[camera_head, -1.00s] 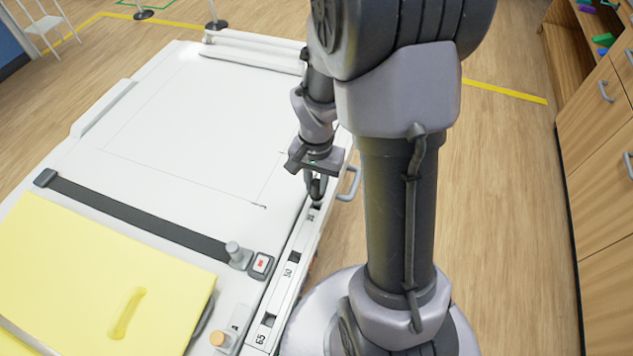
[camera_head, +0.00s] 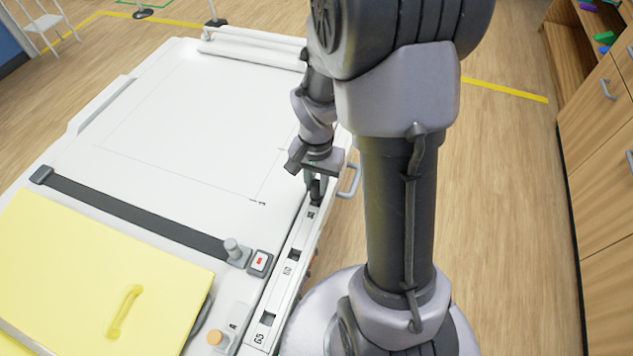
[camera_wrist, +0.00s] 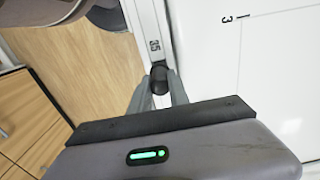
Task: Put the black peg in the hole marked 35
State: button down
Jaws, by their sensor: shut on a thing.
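My gripper (camera_head: 316,188) is at the far end of the white rail along the table's right edge. In the wrist view its fingers (camera_wrist: 158,92) are shut on the black peg (camera_wrist: 159,76), whose dark rounded end shows between them. The peg is at the place of the hole beside that mark. The hole is covered by the peg and fingers, and I cannot tell how deep the peg stands.
Nearer holes on the rail, at 50 (camera_head: 294,256) and 65 (camera_head: 267,319), look empty. A black strap (camera_head: 140,215) with a grey knob (camera_head: 234,251) crosses the white table (camera_head: 190,120). A yellow panel (camera_head: 80,270) lies near left. Floor at right is clear.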

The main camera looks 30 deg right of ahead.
jog(key=shift+f+b, duration=1)
jog(key=shift+f, duration=0.2)
jog(key=c, duration=1.2)
grip_release()
jog(key=shift+o, duration=0.2)
jog(key=shift+r, duration=0.15)
notch_tip(320, 180, up, 17)
jog(key=p, duration=0.7)
jog(key=s+a+r+n+t+y+b, duration=0.1)
jog(key=s+a+r+n+t+b, duration=0.2)
jog(key=s+a, duration=0.2)
jog(key=s+a+r+n+t+y+b, duration=0.1)
jog(key=s+a+r+n+t+b, duration=0.1)
jog(key=s+a, duration=0.4)
jog(key=a+r+n+b, duration=0.1)
jog(key=a, duration=0.2)
jog(key=shift+s+a+t, duration=0.15)
jog(key=shift+a+t, duration=0.15)
jog(key=shift+t, duration=0.1)
